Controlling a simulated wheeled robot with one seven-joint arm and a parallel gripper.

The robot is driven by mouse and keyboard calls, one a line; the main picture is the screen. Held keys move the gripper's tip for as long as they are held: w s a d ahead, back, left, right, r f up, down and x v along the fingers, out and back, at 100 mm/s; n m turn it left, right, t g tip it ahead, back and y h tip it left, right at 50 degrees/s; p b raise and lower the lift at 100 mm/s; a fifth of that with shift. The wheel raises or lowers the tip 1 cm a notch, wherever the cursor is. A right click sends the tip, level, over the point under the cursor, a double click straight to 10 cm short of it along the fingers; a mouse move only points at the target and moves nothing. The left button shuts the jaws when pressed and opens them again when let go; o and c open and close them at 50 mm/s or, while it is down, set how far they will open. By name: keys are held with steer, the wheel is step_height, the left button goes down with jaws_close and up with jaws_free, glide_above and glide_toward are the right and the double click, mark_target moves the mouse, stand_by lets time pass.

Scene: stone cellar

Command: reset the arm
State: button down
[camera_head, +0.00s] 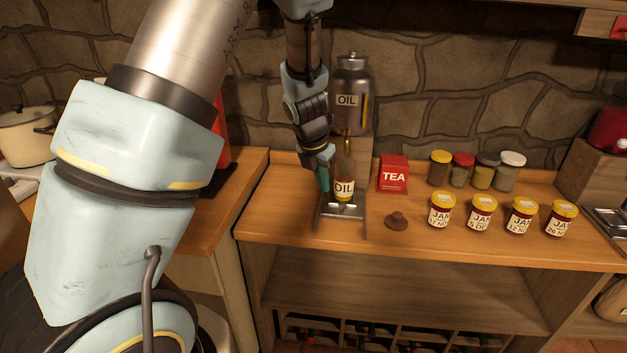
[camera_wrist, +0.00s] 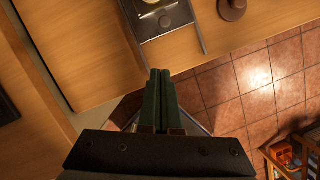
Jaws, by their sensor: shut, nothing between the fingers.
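My arm reaches across the left of the head view and comes down from the top centre. My gripper (camera_head: 323,178) hangs just left of the oil bottle (camera_head: 344,188), which stands upright on a metal tray (camera_head: 338,224) below the steel oil can (camera_head: 352,90). Whether the gripper touches the bottle I cannot tell in the head view. In the wrist view my gripper (camera_wrist: 159,100) has its green fingers together with nothing between them. They point toward the counter edge, near the tray (camera_wrist: 166,30).
A red tea box (camera_head: 393,173), several spice jars (camera_head: 461,170) and several jam jars (camera_head: 480,213) stand on the counter (camera_head: 300,215) to the right. A small brown lid-like piece (camera_head: 396,221) lies before the tea box. A cream pot (camera_head: 27,135) is at far left.

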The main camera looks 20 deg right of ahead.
steer(key=s+a+r+m+y, duration=0.1)
steer(key=s+a+r+m, duration=0.1)
steer(key=a+m, duration=0.7)
steer(key=s+a+r+m, duration=0.3)
steer(key=s+a+m, duration=0.2)
steer(key=a+m, duration=0.4)
steer(key=s+a+r+m+y, duration=0.1)
steer(key=s+a+m, duration=0.3)
steer(key=a+m, duration=0.4)
steer(key=a+r, duration=0.1)
steer(key=a, duration=0.1)
steer(key=shift+a+r+m+g+y, duration=0.25)
steer(key=shift+a+m+g+y, duration=0.05)
steer(key=shift+m, duration=0.1)
